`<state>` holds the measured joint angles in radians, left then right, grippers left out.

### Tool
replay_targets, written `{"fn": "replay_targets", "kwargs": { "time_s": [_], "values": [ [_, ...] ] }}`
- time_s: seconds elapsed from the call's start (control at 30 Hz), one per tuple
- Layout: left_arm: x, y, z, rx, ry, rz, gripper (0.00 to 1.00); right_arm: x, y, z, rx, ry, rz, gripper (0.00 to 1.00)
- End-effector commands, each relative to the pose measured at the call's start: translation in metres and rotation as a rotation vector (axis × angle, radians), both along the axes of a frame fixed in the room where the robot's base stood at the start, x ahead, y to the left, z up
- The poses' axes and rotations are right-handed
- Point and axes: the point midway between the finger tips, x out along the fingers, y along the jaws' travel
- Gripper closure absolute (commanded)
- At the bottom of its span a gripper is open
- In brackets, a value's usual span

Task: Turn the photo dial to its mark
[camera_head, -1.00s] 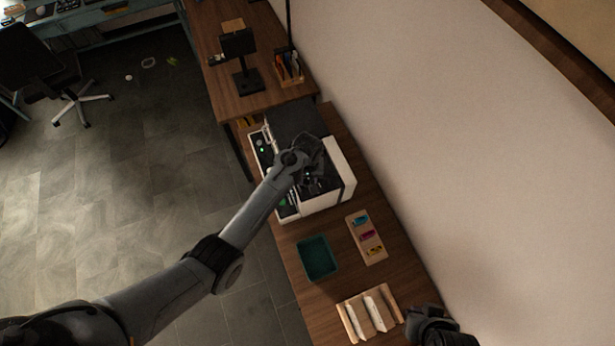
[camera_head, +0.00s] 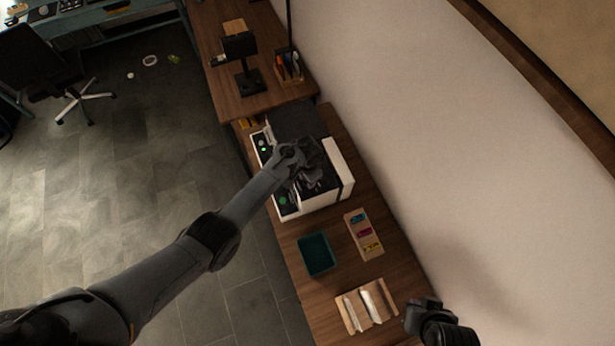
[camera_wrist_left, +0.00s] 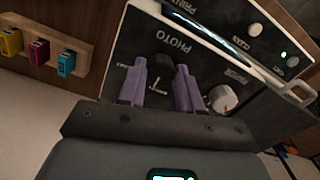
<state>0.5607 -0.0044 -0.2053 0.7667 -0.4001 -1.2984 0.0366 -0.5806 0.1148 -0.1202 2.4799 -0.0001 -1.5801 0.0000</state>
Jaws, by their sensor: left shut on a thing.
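The white and black printer (camera_head: 338,157) stands on the wooden table in the head view, with my left arm reaching over it. In the left wrist view, its dark panel bears the word PHOTO (camera_wrist_left: 172,42). My left gripper (camera_wrist_left: 162,75) has its two purple fingers on either side of a dark knob, the photo dial (camera_wrist_left: 165,62), and is shut on it. White lines show on the panel between the fingers. The dial's pointer and its alignment with the mark cannot be made out. My right gripper (camera_head: 422,312) is at the lower right, away from the printer; its jaws are unclear.
A white knob (camera_wrist_left: 222,98) sits on the panel close to the right finger. A wooden holder with coloured cartridges (camera_head: 364,234), a green tray (camera_head: 316,254) and a wooden rack (camera_head: 367,304) stand in front of the printer. The wall runs along the table's right side.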

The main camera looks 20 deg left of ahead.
Motion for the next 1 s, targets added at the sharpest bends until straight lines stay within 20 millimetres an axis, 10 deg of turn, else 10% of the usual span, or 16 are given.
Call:
{"fn": "replay_targets", "kwargs": {
  "time_s": [1.0],
  "values": [
    [0.0007,0.0006,-0.0005,0.001,-0.001,-0.911,0.96,0.0001,-0.0023,-0.003,-0.009,0.0,0.006,1.0]
  ]
}}
